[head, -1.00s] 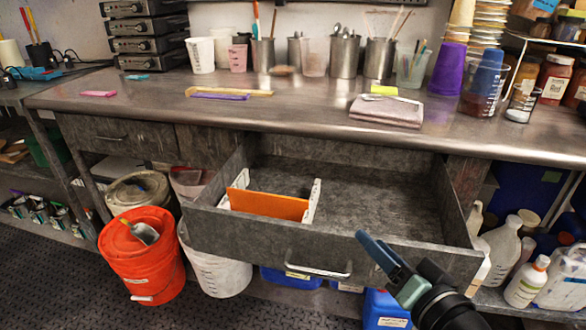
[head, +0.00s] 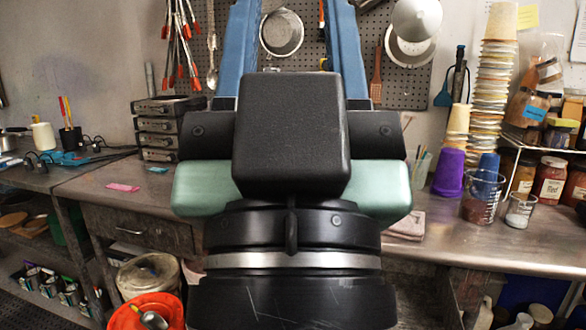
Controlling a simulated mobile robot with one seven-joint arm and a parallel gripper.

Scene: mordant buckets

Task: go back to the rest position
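My gripper (head: 292,40) is raised upright close in front of the head camera and fills the middle of the view. Its two blue fingers point up and stand wide apart, with nothing between them but the wall behind. The fingertips reach the top edge of the view.
The metal workbench (head: 455,245) runs behind my gripper. A purple cup (head: 449,172), a tall stack of cups (head: 497,90) and jars stand at its right. A red bucket (head: 140,318) with a scoop stands on the floor at lower left. Tools hang on the pegboard.

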